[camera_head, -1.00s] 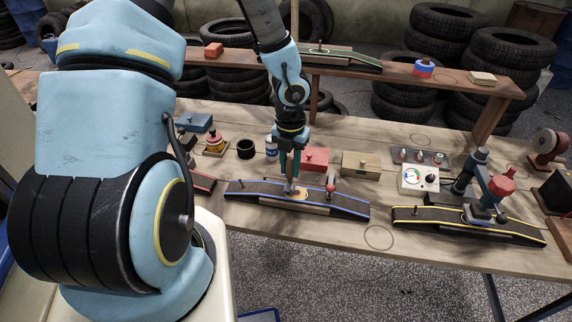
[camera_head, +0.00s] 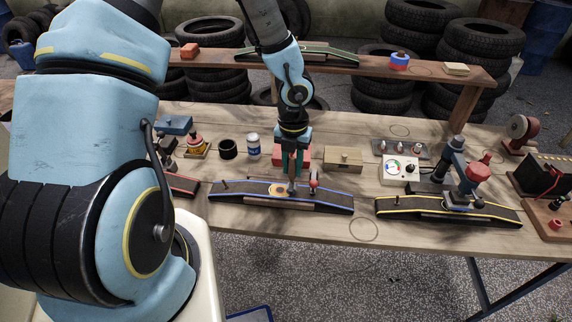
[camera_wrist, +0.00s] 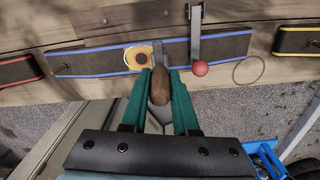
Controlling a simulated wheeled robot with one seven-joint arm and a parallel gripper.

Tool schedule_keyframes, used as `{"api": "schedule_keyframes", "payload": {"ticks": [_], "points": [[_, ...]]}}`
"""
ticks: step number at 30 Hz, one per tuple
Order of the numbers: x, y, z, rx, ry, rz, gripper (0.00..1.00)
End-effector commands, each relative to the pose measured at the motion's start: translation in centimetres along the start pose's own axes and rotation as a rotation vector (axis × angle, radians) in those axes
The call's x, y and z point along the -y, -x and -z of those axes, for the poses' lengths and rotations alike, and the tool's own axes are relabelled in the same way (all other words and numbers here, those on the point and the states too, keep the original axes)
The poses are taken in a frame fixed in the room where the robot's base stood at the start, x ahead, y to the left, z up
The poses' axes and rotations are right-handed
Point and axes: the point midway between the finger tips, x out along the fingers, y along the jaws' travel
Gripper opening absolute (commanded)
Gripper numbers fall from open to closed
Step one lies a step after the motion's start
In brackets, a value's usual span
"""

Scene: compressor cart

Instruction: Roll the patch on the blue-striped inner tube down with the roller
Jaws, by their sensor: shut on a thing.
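The blue-striped inner tube (camera_head: 235,192) lies over a low arched stand on the bench; it also shows in the wrist view (camera_wrist: 95,62). Its patch (camera_head: 277,190) is a dark round piece within an orange and yellow ring, also in the wrist view (camera_wrist: 140,55). My gripper (camera_head: 292,168) is shut on the brown handle of the roller (camera_wrist: 160,88). The roller's metal end (camera_wrist: 158,52) is over the tube at the patch's right edge. I cannot tell whether it touches the tube. The fingers hide part of the roller.
A lever with a red knob (camera_wrist: 200,68) stands close right of the roller. The yellow-striped tube (camera_head: 400,207) with a clamp is further right. Behind my gripper are a red block (camera_head: 304,155), a wooden box (camera_head: 343,159) and a white-blue can (camera_head: 253,144). Bare bench lies around the circle mark (camera_head: 363,229).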

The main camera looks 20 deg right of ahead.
Motion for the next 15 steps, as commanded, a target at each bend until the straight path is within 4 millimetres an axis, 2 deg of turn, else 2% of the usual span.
{"api": "schedule_keyframes", "payload": {"ticks": [8,15], "points": [[0.1,0.0,0.1,-0.002,0.001,-0.001,0.00],[0.0,1.9,-0.1,0.001,0.004,0.000,0.00]]}}
